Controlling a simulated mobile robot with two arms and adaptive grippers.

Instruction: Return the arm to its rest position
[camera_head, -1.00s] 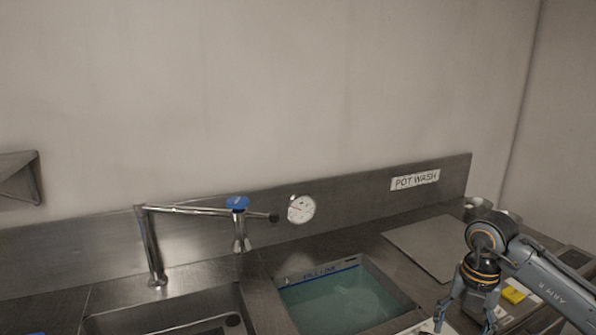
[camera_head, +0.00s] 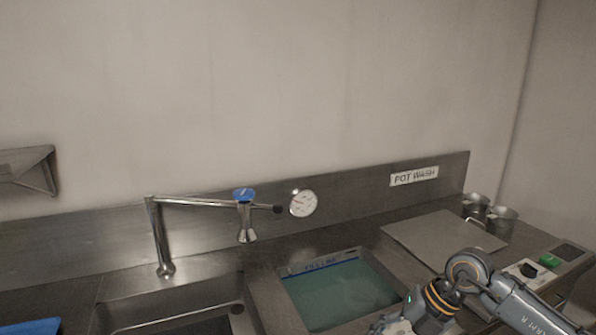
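My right arm comes in from the lower right, and its wrist with the orange ring (camera_head: 441,298) is low, just right of the water-filled basin (camera_head: 336,296). The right gripper points down and left at the bottom edge. Its fingers are cut off by the frame, so I cannot see whether it is open or holds anything. My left gripper is not in view.
A chrome faucet with a blue knob (camera_head: 244,194) stands behind an empty sink (camera_head: 172,312) at left. A round gauge (camera_head: 303,203) is on the backsplash. A flat board (camera_head: 440,238), metal cups (camera_head: 489,217) and a panel with a green button (camera_head: 548,261) lie right.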

